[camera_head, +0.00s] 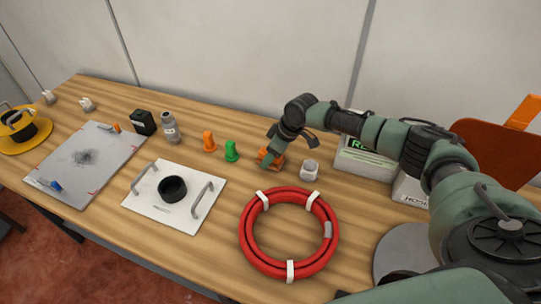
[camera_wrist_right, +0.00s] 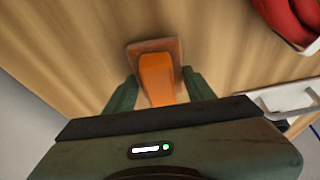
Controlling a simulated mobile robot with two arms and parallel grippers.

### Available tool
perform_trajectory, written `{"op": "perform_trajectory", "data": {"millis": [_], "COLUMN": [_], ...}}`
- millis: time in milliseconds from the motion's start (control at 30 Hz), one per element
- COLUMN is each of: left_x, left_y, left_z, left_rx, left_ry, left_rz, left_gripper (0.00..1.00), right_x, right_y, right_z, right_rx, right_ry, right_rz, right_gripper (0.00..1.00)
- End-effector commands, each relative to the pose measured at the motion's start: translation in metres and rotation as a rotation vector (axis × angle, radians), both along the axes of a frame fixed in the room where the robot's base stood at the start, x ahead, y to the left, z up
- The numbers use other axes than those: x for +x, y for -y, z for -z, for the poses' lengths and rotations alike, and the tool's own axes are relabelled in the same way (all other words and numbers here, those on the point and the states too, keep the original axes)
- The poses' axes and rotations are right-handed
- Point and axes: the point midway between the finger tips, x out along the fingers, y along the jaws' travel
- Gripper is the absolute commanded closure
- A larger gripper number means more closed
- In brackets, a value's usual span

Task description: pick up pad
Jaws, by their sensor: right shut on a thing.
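The pad is a square brownish plate with an orange grip block on it; it shows in the wrist view (camera_wrist_right: 157,72) and, partly covered, in the head view (camera_head: 272,159). My right gripper (camera_head: 268,157) reaches down over it at the back middle of the table. In the wrist view its two green fingers (camera_wrist_right: 158,92) stand on either side of the orange block and are shut on it. The pad is at or close to the wooden tabletop; I cannot tell whether it touches. My left gripper is not in view.
A white block (camera_head: 310,170) stands just right of the pad. Green (camera_head: 232,151) and orange (camera_head: 209,141) pieces stand to the left. A red hose coil (camera_head: 288,272) lies in front. A white plate with handles (camera_head: 142,208) and a whiteboard (camera_head: 62,177) lie further left.

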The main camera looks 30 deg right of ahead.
Motion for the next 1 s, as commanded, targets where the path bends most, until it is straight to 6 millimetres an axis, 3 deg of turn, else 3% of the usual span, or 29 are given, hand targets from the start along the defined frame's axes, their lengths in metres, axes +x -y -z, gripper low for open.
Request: {"op": "perform_trajectory", "data": {"millis": [267,700,1000], "left_x": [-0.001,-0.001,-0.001], "left_y": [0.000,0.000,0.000], "left_z": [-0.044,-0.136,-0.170], "left_rx": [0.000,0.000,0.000], "left_ry": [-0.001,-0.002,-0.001], "left_rz": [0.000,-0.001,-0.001], "left_gripper": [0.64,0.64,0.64], "right_x": [0.000,0.000,0.000], "right_y": [-0.001,-0.001,0.000], "right_z": [-0.048,-0.146,-0.185], "right_rx": [0.002,0.000,0.001], "right_ry": [0.001,0.001,0.000], "right_rz": [-0.001,-0.001,-0.001], "right_gripper": [0.87,0.87,0.87]}}
